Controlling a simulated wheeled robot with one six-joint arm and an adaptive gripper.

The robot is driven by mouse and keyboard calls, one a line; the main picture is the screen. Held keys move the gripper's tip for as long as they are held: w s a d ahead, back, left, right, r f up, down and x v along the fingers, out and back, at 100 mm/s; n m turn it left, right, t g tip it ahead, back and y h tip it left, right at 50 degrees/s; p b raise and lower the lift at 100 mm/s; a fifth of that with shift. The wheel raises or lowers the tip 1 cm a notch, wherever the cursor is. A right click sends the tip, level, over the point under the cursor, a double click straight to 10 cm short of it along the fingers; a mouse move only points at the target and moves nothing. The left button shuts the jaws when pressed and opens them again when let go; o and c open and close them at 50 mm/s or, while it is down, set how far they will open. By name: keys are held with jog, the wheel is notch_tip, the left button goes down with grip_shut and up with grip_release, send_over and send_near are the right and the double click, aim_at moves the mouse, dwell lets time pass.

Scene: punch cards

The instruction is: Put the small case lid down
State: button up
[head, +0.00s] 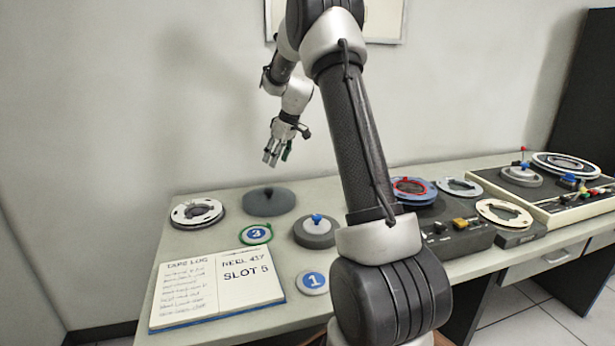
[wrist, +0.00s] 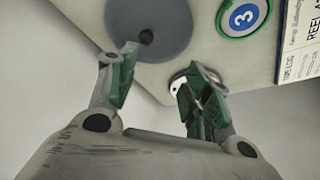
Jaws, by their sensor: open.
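A dark grey round lid with a small knob (head: 262,206) lies flat on the desk, left of centre; I take it to be the small case lid. It also shows at the top of the wrist view as a blue-grey disc (wrist: 135,30), cut off by the frame edge. My gripper (head: 272,160) hangs above the desk near the lid, apart from it. In the wrist view my gripper (wrist: 162,60) has its green-padded fingers spread wide, with nothing between them.
A white-and-grey reel (head: 197,213) lies left of the lid. A green-rimmed disc marked 3 (head: 256,234), a grey round case with a blue knob (head: 315,232), a disc marked 1 (head: 313,282) and an open log book (head: 218,288) lie in front. Tape machines (head: 455,238) stand right.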

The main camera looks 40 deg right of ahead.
jog(key=s+a+r+m, duration=0.1)
jog(key=s+a+r, duration=0.2)
jog(key=s+r, duration=0.35)
jog(key=s+a+r+m+h, duration=0.1)
jog(key=s+a+r, duration=0.2)
jog(key=s, duration=0.6)
jog(key=s+a+r, duration=0.3)
jog(key=s+r, duration=0.1)
jog(key=s, duration=0.3)
jog(key=s+a+f+m, duration=0.1)
jog(key=s, duration=0.9)
jog(key=s+a+f+m+h, duration=0.1)
jog(key=s+f+m, duration=0.1)
jog(key=s, duration=0.8)
jog(key=shift+s+f, duration=0.2)
